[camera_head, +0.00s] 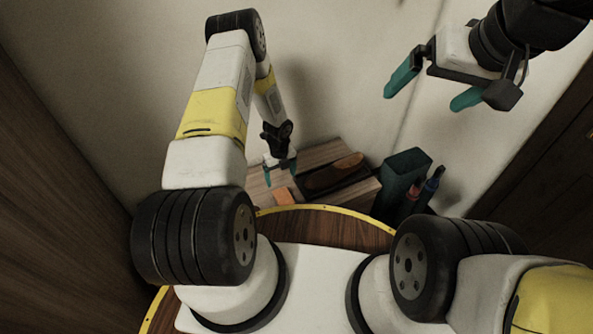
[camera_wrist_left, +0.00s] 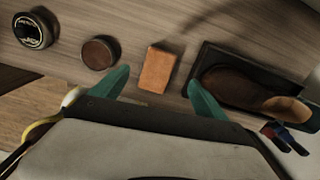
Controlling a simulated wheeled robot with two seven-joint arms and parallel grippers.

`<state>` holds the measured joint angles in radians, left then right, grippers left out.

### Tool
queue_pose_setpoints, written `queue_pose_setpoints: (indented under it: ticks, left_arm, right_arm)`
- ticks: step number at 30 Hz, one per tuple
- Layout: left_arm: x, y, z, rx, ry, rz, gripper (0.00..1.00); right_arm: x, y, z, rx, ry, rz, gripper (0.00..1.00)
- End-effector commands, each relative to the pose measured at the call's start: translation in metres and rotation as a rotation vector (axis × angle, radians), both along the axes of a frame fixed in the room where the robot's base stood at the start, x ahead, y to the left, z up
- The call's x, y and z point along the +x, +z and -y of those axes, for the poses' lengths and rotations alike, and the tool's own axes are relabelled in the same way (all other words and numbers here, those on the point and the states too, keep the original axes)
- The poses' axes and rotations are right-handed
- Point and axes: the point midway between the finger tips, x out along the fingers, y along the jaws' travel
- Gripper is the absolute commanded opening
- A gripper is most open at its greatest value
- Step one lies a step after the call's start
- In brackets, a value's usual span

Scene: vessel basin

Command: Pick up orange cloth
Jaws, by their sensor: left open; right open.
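The orange cloth (camera_wrist_left: 157,69) is a small folded block lying flat on the wooden surface. In the left wrist view it sits between and beyond my left gripper's (camera_wrist_left: 160,88) two teal fingertips, which are open and appear apart from it. In the head view the orange cloth (camera_head: 283,196) shows just below my left gripper (camera_head: 281,177). My right gripper (camera_head: 429,92) is open and empty, high at the upper right of the head view, far from the cloth.
A dark tray (camera_wrist_left: 225,88) with a brown shoe-shaped item (camera_wrist_left: 240,84) lies right of the cloth. Left of it stand a round brown tin (camera_wrist_left: 97,54) and a black tin (camera_wrist_left: 33,31). A dark bin (camera_head: 406,172) with bottles beside it stands right of the wooden surface (camera_head: 318,154).

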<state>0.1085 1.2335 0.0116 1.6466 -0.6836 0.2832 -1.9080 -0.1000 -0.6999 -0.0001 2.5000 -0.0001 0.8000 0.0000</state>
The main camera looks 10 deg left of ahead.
Motion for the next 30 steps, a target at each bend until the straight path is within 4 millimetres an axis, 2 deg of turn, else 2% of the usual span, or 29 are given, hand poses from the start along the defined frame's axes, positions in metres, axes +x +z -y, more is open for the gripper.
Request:
queue_pose_setpoints:
  ticks: [1, 3, 14, 21, 24, 30]
  left_arm:
    - [-0.006, -0.015, 0.002, -0.004, -0.037, -0.011, 0.85]
    - [-0.011, -0.027, 0.004, -0.006, -0.075, -0.019, 0.85]
    - [-0.016, -0.067, 0.006, -0.008, -0.101, -0.023, 0.85]
    - [-0.022, -0.102, 0.007, -0.009, -0.098, -0.023, 0.85]
    - [-0.022, -0.11, 0.007, -0.009, -0.099, -0.023, 0.85]
    - [-0.021, -0.111, 0.007, -0.009, -0.099, -0.021, 0.85]
  right_arm:
    - [0.0, 0.0, 0.0, 0.0, 0.0, 0.0, 1.0]
    - [0.0, 0.0, 0.0, 0.0, 0.0, 0.0, 1.0]
    - [0.0, 0.0, 0.0, 0.0, 0.0, 0.0, 1.0]
    - [0.0, 0.0, 0.0, 0.0, 0.0, 0.0, 1.0]
    - [0.0, 0.0, 0.0, 0.0, 0.0, 0.0, 1.0]
    - [0.0, 0.0, 0.0, 0.0, 0.0, 0.0, 1.0]
